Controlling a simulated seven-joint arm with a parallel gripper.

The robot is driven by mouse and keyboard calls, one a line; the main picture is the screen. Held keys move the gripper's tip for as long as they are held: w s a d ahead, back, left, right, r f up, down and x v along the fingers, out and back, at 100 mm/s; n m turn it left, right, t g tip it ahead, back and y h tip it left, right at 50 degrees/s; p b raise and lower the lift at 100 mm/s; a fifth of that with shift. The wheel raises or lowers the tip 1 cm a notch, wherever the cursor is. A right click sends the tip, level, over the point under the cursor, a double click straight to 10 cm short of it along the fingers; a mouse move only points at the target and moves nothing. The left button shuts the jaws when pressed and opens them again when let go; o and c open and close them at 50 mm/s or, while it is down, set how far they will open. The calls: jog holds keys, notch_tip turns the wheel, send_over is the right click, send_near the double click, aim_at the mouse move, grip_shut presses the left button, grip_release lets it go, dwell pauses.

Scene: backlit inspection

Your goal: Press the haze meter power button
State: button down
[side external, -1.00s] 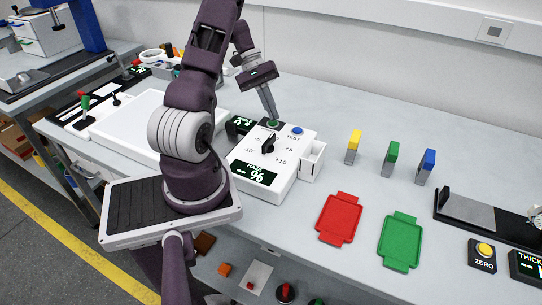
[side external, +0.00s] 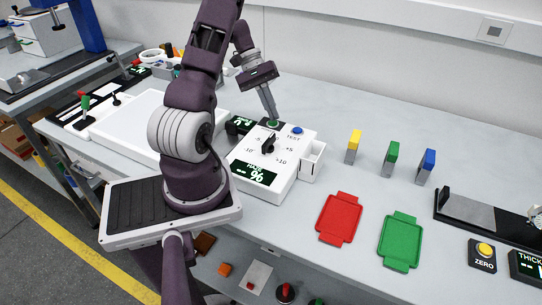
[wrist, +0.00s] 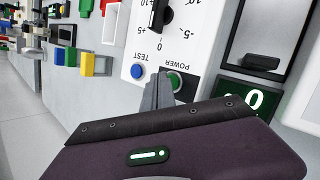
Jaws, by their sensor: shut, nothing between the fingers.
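A white open-topped holder (side external: 312,160) adjoins the meter's right side. Yellow, green and blue upright pieces (side external: 392,158) stand to the right, behind a red tray (side external: 339,218) and a green tray (side external: 400,241). A small dark display (side external: 238,126) stands left of the meter.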

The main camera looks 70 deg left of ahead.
dwell(0.5)
jog(key=shift+f, duration=0.45)
jog(key=shift+r, duration=0.45)
jog(key=shift+r, duration=3.05)
